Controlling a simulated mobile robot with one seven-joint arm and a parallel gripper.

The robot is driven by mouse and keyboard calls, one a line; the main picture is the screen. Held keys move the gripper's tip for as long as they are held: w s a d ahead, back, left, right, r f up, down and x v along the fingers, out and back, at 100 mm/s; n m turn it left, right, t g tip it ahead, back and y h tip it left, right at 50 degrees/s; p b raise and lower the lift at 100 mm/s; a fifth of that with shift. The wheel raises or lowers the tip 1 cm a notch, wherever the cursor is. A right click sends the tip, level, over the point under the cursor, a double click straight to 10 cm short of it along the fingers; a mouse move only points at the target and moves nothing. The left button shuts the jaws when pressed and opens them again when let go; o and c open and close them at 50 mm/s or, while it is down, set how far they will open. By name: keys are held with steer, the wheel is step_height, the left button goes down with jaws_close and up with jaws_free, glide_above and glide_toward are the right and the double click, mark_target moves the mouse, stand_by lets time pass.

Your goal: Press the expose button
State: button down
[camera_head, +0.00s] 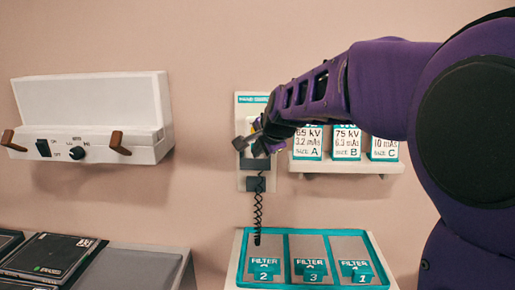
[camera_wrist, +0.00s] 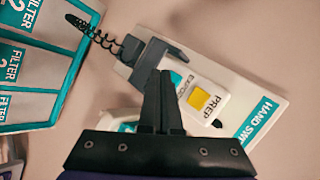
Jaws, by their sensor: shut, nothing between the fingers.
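A white hand switch (camera_wrist: 221,88) hangs on a wall plate (camera_wrist: 268,106) marked HAND SW. In the wrist view it has a yellow button (camera_wrist: 199,99) between the words EXPOSE and PREP. A teal patch shows beside the word EXPOSE, partly behind my fingers; I cannot tell whether it is a button. My gripper (camera_wrist: 163,75) is shut and empty, with its fingertips over the switch beside the yellow button. I cannot tell whether they touch it. In the head view, my gripper (camera_head: 250,138) hides most of the switch.
A coiled black cord (camera_head: 258,210) hangs below the switch. A teal filter tray (camera_head: 240,262) lies beneath it. A shelf (camera_head: 345,168) with several setting cards is close on the right. A white wall box (camera_head: 95,115) with pegs is on the left, above dark cassettes (camera_head: 48,255).

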steer(key=shift+w, duration=0.15)
steer(key=shift+w, duration=0.25)
steer(key=shift+w+p, duration=0.35)
steer(key=shift+w, duration=0.05)
stand_by(0.5)
steer(key=shift+s, duration=0.8)
steer(key=shift+s, duration=0.15)
steer(key=shift+s+a+b, duration=0.1)
steer(key=shift+s+b, duration=0.45)
steer(key=shift+s, duration=1.85)
